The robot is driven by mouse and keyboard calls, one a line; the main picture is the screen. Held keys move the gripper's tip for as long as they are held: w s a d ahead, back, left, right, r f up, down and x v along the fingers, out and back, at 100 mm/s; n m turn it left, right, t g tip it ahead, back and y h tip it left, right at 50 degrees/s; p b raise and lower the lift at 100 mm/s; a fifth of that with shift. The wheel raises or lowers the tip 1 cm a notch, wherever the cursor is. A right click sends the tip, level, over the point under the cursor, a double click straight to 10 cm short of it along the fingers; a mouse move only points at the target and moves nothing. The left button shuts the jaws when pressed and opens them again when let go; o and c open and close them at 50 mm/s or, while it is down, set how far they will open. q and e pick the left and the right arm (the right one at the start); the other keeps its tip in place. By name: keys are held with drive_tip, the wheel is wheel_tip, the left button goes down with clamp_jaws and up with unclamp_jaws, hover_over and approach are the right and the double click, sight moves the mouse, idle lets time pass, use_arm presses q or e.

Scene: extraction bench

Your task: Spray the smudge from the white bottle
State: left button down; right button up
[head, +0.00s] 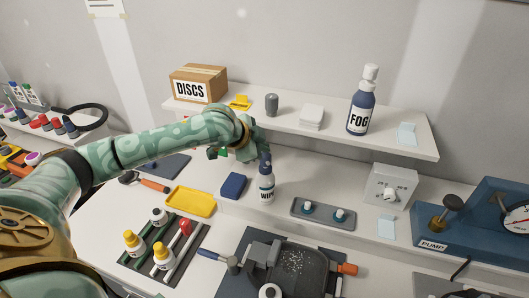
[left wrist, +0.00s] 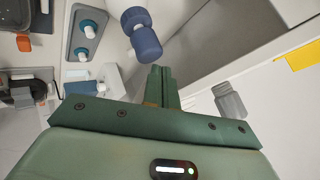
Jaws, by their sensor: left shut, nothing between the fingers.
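A smudge cannot be told for certain; white specks (head: 293,262) show in the dark pan (head: 318,272) at the front. My right gripper is out of view.
A raised shelf (head: 425,140) behind holds a cardboard box (head: 200,83), a grey vial (head: 272,104) and a FOG bottle (head: 359,112).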

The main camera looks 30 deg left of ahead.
use_arm(q)
drive_tip(key=shift+f, duration=0.65)
idle(0.8)
drive_tip(key=shift+r, duration=0.1)
drive_tip(key=shift+r+p, duration=0.95)
drive_tip(key=shift+p, duration=0.5)
wheel_tip(320, 180, up, 6)
drive_tip(key=p, duration=0.7)
